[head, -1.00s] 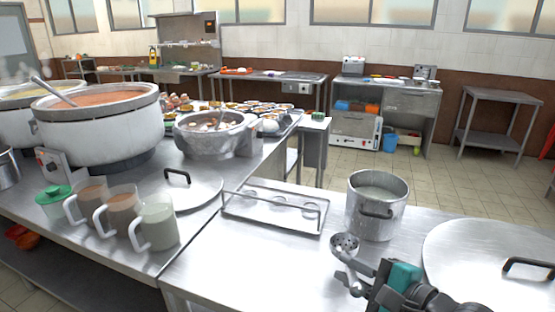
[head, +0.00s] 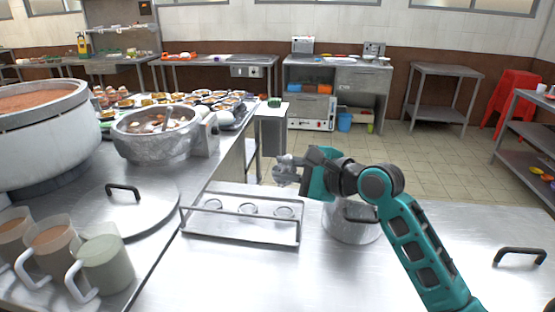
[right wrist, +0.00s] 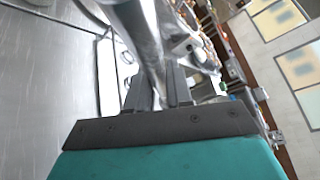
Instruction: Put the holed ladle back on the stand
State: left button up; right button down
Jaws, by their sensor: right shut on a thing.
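My right gripper (head: 297,174) is in the upper middle of the head view, above and between the stand and the pot. It is shut on the metal ladle (right wrist: 142,38), whose shiny shaft rises between the fingers in the right wrist view. In the head view only a small grey part of the ladle shows left of the fingers, and its holes cannot be made out. The stand (head: 241,238) is a low metal tray with a wire rail and several round shapes in it, left of the gripper and below it. My left gripper is not in view.
A steel pot (head: 350,228) stands right of the stand, partly hidden by my right arm. A flat lid (head: 148,205) and several mugs (head: 104,262) are at the left. A large pot (head: 40,140) stands beyond them. The counter in front of the stand is clear.

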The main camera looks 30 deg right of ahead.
jog(key=shift+s+f, duration=0.15)
jog(key=shift+f, duration=0.25)
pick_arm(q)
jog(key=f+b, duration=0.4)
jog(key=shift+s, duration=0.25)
pick_arm(e)
notch_tip(320, 180, down, 9)
pick_arm(q)
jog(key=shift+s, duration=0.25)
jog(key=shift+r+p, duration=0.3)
jog(key=shift+p, duration=0.2)
pick_arm(e)
jog(key=shift+s, duration=0.1)
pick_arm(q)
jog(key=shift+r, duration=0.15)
pick_arm(e)
jog(key=shift+f, duration=0.35)
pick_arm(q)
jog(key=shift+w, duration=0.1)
pick_arm(e)
jog(key=c, duration=0.9)
grip_release()
jog(key=shift+c, duration=0.2)
